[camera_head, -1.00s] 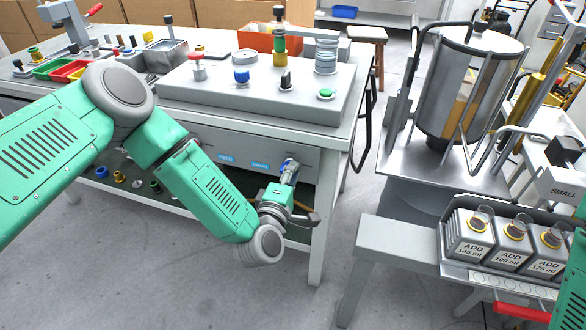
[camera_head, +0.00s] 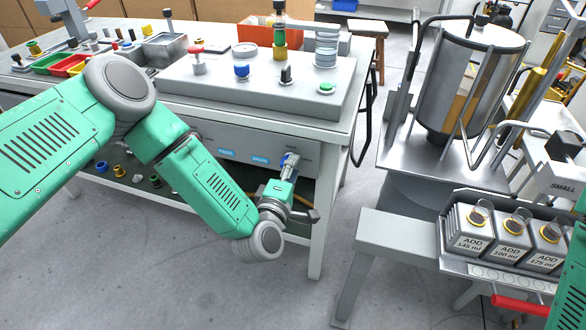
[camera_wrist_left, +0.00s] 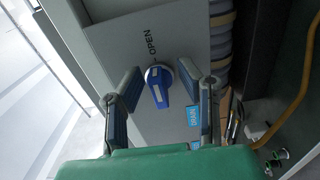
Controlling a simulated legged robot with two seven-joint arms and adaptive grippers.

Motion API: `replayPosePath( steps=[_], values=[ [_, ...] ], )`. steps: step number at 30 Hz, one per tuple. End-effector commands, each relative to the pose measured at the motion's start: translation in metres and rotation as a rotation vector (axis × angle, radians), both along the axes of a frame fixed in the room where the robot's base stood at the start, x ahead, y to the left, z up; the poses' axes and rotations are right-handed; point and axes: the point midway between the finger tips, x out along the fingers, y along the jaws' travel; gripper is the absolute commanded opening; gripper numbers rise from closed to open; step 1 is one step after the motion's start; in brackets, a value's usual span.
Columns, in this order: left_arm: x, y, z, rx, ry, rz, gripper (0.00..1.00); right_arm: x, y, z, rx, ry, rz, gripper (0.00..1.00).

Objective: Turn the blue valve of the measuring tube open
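The blue valve (camera_wrist_left: 157,86) shows in the left wrist view on a grey panel, with the word OPEN printed just above it. Its lever is roughly upright in that picture, slightly tilted, with a white stripe. My left gripper (camera_wrist_left: 159,76) is open, one finger on each side of the valve, with visible gaps to the lever. In the head view my left gripper (camera_head: 288,166) is at the front panel below the tabletop, near its right end, and largely covers the valve. My right gripper is not in view; only a green arm part (camera_head: 574,265) shows at the right edge.
A blue DRAIN label (camera_wrist_left: 194,117) is beside the right finger. The workbench (camera_head: 318,225) leg stands right of the gripper. A platform (camera_head: 228,85) with knobs is above. A tank (camera_head: 470,85) and a rack of ADD containers (camera_head: 505,230) are right. Floor space is clear in front.

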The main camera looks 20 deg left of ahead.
Motion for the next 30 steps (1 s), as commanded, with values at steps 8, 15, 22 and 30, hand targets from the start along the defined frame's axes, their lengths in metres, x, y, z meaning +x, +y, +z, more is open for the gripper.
replayPosePath(
  steps=[8,15,22,30],
  values=[
    [-0.041,0.001,-0.001,0.0,0.005,-0.003,0.32,-0.001,0.0,0.0,0.0,0.001,0.0,0.4],
    [-0.091,0.003,-0.002,0.0,0.008,-0.003,0.32,-0.001,0.0,0.0,0.0,0.001,0.0,0.4],
    [-0.116,0.004,-0.002,0.0,0.006,-0.003,0.32,-0.001,0.0,0.0,0.0,0.001,0.0,0.4],
    [-0.119,0.004,-0.002,0.0,0.005,-0.002,0.32,-0.001,0.0,0.0,0.0,0.001,0.0,0.4]
  ],
)
